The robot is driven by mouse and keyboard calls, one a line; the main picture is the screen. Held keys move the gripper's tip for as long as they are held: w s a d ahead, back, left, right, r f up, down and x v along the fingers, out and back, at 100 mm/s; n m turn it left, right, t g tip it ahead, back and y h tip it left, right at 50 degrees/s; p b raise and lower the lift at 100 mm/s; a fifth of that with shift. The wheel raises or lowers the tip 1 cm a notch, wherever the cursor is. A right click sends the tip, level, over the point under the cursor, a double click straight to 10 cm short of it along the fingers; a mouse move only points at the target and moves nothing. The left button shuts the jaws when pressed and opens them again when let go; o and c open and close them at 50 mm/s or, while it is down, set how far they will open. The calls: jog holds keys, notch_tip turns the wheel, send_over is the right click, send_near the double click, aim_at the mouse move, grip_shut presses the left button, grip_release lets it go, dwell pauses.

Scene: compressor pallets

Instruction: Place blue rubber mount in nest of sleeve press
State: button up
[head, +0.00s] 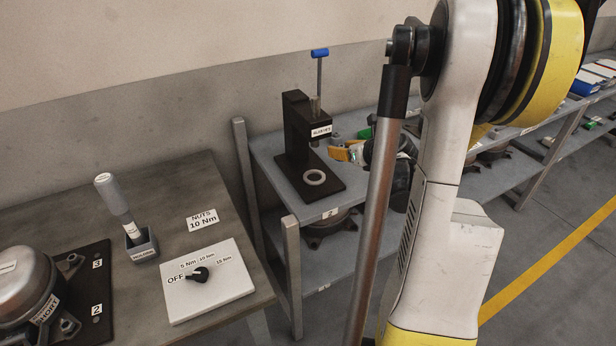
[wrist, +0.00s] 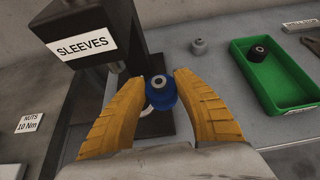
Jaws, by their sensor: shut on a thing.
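The blue rubber mount (wrist: 161,96), with a grey metal centre, is held between the two yellow fingers of my gripper (wrist: 158,92) in the wrist view. The black sleeve press (head: 298,130), labelled SLEEVES, stands on a grey shelf bench in the head view; it also shows in the wrist view (wrist: 122,28). Its nest is a pale ring (head: 314,177) on the base plate. In the wrist view the mount hides most of the ring. In the head view my gripper (head: 340,153) is right of the press, above the base; the mount cannot be made out there.
A green tray (wrist: 272,92) holding a black mount (wrist: 260,53) lies right of the press. A small grey part (wrist: 198,46) stands between them. The press's blue-tipped lever (head: 320,54) is up. A workbench (head: 150,295) with a torque control box (head: 212,291) is at left.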

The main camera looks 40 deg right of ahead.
jog(key=b, duration=0.3)
send_over(314, 179)
notch_tip(314, 179, down, 5)
jog(key=shift+d+r, duration=0.1)
jog(key=shift+d, duration=0.05)
notch_tip(314, 179, down, 4)
jog(key=shift+f+b, duration=0.1)
jog(key=shift+b, duration=1.05)
jog(key=o, duration=1.1)
